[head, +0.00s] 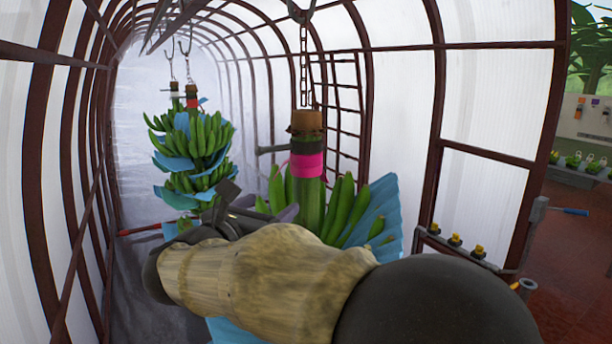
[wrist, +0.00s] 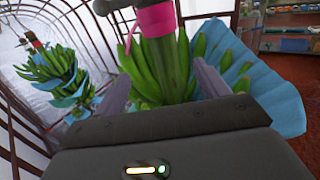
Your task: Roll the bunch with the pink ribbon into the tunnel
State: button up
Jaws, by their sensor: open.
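The bunch with the pink ribbon (head: 307,165) hangs by a chain (head: 303,65) right of centre, its thick green stem (head: 309,205) upright with green bananas and blue sheets around it. In the wrist view the pink ribbon (wrist: 156,18) is at the top. My gripper (wrist: 162,85) is open, its two grey fingers on either side of the stem below the ribbon; I cannot tell whether they touch it. In the head view my arm hides the bunch's lower part and most of the gripper. The tunnel (head: 225,60) has dark red hoops and white sheeting.
Other bunches (head: 195,140) with blue sheets hang farther in at the left; one stem has a red ribbon (head: 192,103). A ladder-like frame (head: 340,110) stands behind the pink-ribbon bunch. A rail with yellow-topped fittings (head: 455,240) is at the right. Grey floor shows at the left.

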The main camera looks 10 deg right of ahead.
aim_at(310, 177)
jog(key=shift+s+r, duration=0.1)
jog(key=shift+s, duration=0.15)
jog(key=shift+d, duration=0.1)
jog(key=p+x, duration=0.5)
jog(key=x, duration=1.2)
jog(key=shift+w+d, duration=0.2)
jog(key=c, duration=1.3)
jog(key=shift+c, duration=0.2)
jog(key=shift+w+r, duration=0.1)
